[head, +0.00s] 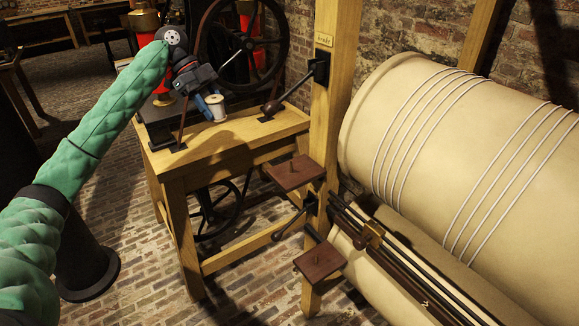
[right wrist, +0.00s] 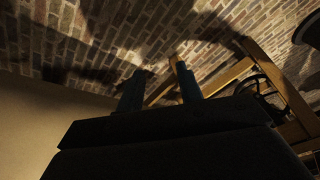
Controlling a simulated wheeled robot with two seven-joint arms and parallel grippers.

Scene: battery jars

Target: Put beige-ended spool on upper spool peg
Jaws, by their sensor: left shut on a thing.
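My left gripper (head: 209,108) has blue fingers and is shut on a spool (head: 216,105) with pale ends and a light winding. The lower dark red platform (head: 319,262) also has a small peg and no spool. My right gripper (right wrist: 160,82) shows in the right wrist view, its fingers apart with nothing visible between them.
The wooden bench (head: 185,158) carries a dark handled lever (head: 270,107). A wooden post (head: 336,100) stands between the bench and a large beige drum (head: 425,130) wound with white cord. Dark rods (head: 385,250) run below the drum. The brick floor at front is clear.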

